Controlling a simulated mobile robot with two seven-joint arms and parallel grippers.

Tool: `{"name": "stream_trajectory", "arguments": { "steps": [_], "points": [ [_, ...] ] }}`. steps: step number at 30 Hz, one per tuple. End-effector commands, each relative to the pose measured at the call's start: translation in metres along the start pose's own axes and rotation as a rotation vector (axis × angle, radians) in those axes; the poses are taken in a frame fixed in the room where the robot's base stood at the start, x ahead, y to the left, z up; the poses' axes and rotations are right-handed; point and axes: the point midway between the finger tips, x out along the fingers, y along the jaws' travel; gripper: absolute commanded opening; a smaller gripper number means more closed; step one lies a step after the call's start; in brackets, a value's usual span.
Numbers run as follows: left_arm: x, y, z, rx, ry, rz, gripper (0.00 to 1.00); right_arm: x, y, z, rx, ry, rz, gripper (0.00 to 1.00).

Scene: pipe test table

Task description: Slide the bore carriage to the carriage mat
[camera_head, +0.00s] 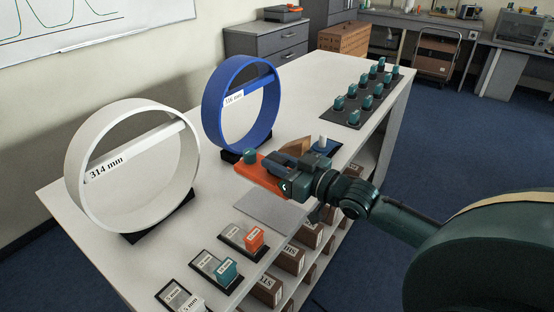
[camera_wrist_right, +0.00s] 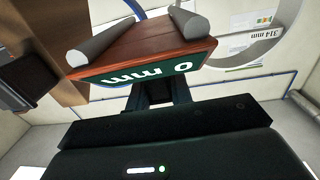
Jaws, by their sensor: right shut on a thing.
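The bore carriage, which I take to be the orange-red block (camera_head: 262,181) with a green knob on top, is at my right gripper (camera_head: 283,177) near the middle of the table. In the wrist view it appears to be the reddish block (camera_wrist_right: 140,50) with a green "0 mm" label and two grey rods. My right gripper is shut on it, with the fingers largely hidden. A flat grey mat (camera_head: 270,213), apparently the carriage mat, lies at the near table edge, just below the carriage in the head view. My left gripper is not in view.
A white ring marked 314 mm (camera_head: 78,205) and a blue ring (camera_head: 209,117) stand upright along the left side. A dark mat (camera_head: 350,117) with several green-topped pieces lies behind.

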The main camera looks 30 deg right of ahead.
Motion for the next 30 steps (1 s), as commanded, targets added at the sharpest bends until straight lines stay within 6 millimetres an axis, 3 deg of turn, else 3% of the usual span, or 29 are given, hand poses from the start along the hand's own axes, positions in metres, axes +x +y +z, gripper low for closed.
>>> {"name": "stream_trajectory", "arguments": {
  "steps": [7,15,30],
  "points": [
    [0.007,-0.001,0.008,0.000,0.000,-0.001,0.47,0.000,0.000,0.017,0.001,0.002,0.000,0.00],
    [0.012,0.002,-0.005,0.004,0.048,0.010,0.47,0.000,0.000,0.039,0.000,0.002,0.000,0.00],
    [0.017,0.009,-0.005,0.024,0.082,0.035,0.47,0.001,0.000,0.078,0.000,0.003,-0.001,0.00]
  ]
}}
